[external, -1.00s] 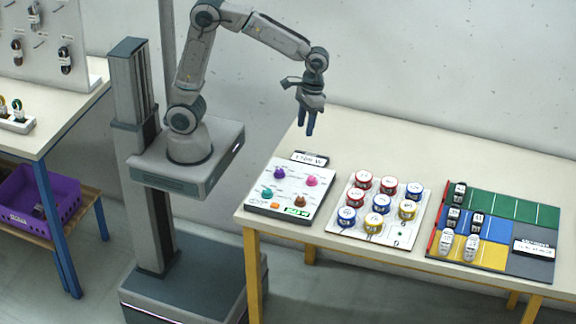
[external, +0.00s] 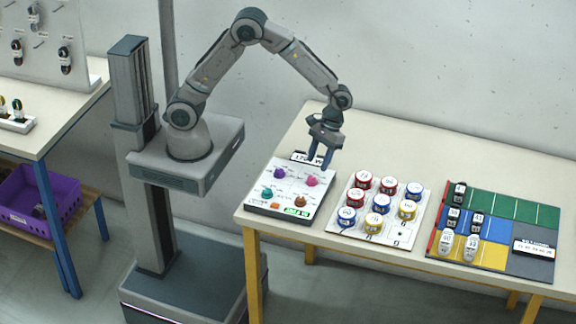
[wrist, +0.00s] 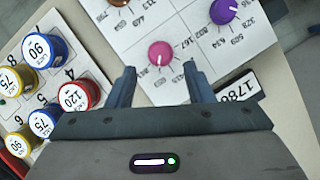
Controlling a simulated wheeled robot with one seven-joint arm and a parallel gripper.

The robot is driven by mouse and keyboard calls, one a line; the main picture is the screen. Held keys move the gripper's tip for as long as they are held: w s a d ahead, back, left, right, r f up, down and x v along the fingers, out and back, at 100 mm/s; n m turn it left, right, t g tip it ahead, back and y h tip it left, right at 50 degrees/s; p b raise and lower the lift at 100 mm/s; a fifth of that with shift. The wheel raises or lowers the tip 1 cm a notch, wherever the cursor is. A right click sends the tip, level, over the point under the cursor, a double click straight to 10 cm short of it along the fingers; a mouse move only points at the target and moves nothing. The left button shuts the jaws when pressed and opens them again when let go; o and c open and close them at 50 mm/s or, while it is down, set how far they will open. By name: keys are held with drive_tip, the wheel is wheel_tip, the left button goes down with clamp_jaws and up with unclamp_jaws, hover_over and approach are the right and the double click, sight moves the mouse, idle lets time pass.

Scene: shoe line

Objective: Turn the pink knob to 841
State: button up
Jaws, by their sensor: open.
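The pink knob (external: 312,181) sits on the white control panel (external: 283,206), towards its back right. My gripper (external: 320,163) points down just behind and above the knob. In the wrist view my open gripper (wrist: 160,75) has its two fingers to either side of the knob's line, with nothing between them. The knob lies just beyond the fingertips, apart from them as far as I can tell.
A purple knob (wrist: 223,11) and a brown knob (external: 300,201) share the panel with a teal knob (external: 267,193). A small display (wrist: 237,86) stands at the panel's back edge. A board (external: 340,223) of several coloured cans lies to the right, close by.

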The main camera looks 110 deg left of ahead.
sight(312, 178)
drive_tip(key=shift+x, duration=2.4)
drive_tip(key=c, duration=1)
drive_tip(key=m+g+y, duration=0.1)
drive_tip(key=m, duration=0.3)
drive_tip(key=shift+w+d, duration=0.1)
drive_tip(key=shift+w, duration=0.1)
drive_tip(key=shift+d+m+g+y, duration=0.1)
drive_tip(key=shift+m+g+y, duration=0.4)
drive_tip(key=shift+m, duration=1.2)
